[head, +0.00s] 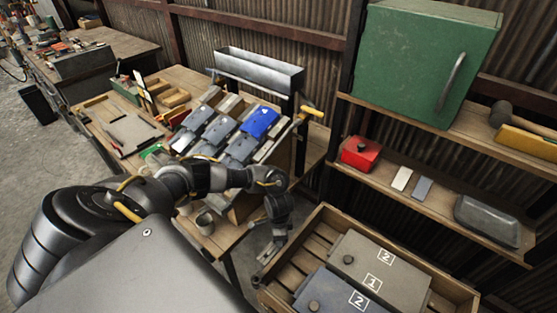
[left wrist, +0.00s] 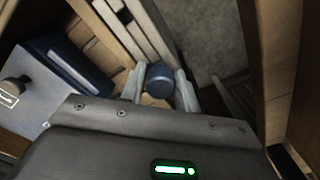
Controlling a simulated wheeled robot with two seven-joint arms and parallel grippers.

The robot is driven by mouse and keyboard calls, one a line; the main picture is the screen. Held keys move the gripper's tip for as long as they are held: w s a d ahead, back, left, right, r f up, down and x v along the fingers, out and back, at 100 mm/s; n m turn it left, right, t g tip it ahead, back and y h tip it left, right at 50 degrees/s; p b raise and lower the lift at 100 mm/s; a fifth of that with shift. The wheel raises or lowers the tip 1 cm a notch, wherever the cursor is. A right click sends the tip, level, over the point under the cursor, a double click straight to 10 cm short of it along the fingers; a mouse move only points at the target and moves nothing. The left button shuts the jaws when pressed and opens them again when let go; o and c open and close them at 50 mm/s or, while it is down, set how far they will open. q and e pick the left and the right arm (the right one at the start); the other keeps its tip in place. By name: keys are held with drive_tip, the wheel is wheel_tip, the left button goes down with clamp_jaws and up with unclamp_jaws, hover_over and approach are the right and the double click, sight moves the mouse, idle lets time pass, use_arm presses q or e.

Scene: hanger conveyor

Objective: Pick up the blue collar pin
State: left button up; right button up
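In the left wrist view a short blue cylinder (left wrist: 160,77), which looks like the blue collar pin, stands between the two fingers of my left gripper (left wrist: 160,88). The fingers lie on either side of it, very near its sides; whether they touch it is not clear. Wood shows below and behind it. In the head view my left gripper (head: 264,272) points down at the left corner of the wooden crate (head: 322,216), and I cannot make out the pin there. My right gripper is in neither view.
The crate holds a grey numbered box (head: 375,270) and a blue one (head: 325,293) with knobs. A workbench (head: 190,78) stands behind my arm. A shelf (head: 400,190) is at right.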

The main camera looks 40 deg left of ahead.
use_arm(q)
drive_tip(key=c, duration=0.5)
